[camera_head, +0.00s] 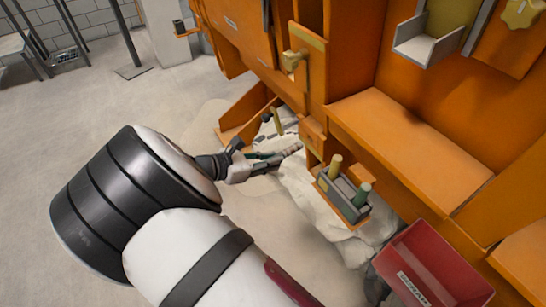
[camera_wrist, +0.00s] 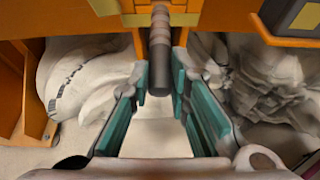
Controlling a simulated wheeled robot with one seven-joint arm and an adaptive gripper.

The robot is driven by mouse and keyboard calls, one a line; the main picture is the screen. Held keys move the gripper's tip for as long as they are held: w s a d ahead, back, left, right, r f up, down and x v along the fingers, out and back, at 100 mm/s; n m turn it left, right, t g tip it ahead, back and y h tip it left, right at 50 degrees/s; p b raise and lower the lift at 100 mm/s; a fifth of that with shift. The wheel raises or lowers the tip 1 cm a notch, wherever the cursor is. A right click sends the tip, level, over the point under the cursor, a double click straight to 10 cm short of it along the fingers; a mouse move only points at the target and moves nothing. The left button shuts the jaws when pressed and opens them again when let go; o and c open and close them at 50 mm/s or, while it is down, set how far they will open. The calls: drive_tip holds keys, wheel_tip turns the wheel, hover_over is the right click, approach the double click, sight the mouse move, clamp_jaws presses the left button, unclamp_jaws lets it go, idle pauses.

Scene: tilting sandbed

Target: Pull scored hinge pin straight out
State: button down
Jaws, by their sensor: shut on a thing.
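The hinge pin (camera_wrist: 160,52) is a ridged brownish-grey rod with a dark, smooth near end. In the wrist view it points toward me from the orange frame at the top. My gripper (camera_wrist: 160,82) has its two teal-padded fingers on either side of the pin's near end, shut on it. In the head view my gripper (camera_head: 272,160) is low beside the orange unit, and the pin (camera_head: 291,150) shows as a small ridged piece at its tips. The pin's far end is hidden at the frame, so I cannot tell how deep it sits.
White sacks (camera_wrist: 80,80) lie left of my gripper, and more crumpled sacks (camera_wrist: 260,75) lie right. The orange unit (camera_head: 410,150) fills the right side. A small grey holder (camera_head: 342,198) with upright handles and a red bin (camera_head: 433,265) are nearby. Open floor (camera_head: 120,105) lies left.

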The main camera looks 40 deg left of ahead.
drive_tip(key=shift+s+a, duration=0.15)
drive_tip(key=shift+s, duration=0.2)
drive_tip(key=shift+s+a+f, duration=0.2)
drive_tip(key=shift+s+a, duration=0.1)
drive_tip(key=shift+s, duration=0.4)
drive_tip(key=shift+s+a+f, duration=0.15)
drive_tip(key=shift+s+a, duration=0.1)
drive_tip(key=shift+s, duration=0.4)
